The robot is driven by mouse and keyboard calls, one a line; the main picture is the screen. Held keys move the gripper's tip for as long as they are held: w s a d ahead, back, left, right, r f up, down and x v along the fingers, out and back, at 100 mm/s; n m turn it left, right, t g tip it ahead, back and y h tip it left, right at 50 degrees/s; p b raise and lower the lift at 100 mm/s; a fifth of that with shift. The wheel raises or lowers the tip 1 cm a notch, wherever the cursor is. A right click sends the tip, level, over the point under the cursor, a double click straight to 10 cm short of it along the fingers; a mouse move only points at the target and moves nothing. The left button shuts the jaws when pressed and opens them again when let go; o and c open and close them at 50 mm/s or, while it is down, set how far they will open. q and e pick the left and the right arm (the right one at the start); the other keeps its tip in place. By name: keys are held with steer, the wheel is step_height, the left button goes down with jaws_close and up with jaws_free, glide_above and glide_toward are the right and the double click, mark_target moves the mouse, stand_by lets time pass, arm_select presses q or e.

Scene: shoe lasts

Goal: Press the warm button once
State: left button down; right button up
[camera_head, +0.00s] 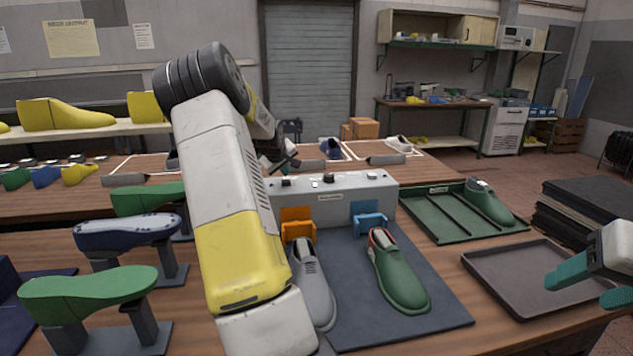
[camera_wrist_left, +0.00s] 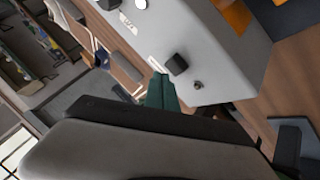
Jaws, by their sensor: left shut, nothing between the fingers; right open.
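A light grey control box (camera_head: 345,200) stands at the back of the blue-grey mat. Its top carries dark knobs and a small white button (camera_head: 315,183). In the left wrist view the box (camera_wrist_left: 215,50) shows a dark square knob (camera_wrist_left: 177,64), a pale strip or button (camera_wrist_left: 155,62) and a small round metal part (camera_wrist_left: 198,86). I cannot read which control is the warm button. My left gripper (camera_wrist_left: 160,90) is shut and empty, its green fingertips beside the box edge near the dark knob; contact is unclear. My right gripper (camera_head: 580,290) is open and empty at the far right.
A grey shoe (camera_head: 311,283) and a green shoe (camera_head: 398,272) lie on the mat (camera_head: 440,315) before orange and blue holders. A green tray (camera_head: 430,222) and an empty dark tray (camera_head: 535,275) lie to the right. Shoe lasts on stands (camera_head: 90,295) fill the left.

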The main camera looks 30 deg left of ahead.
mark_target(285, 182)
arm_select(q)
steer(key=shift+f, duration=0.1)
stand_by(0.4)
steer(key=shift+f, duration=0.3)
steer(key=shift+f, duration=0.55)
stand_by(0.9)
steer(key=shift+r, duration=0.95)
steer(key=shift+r, duration=2.5)
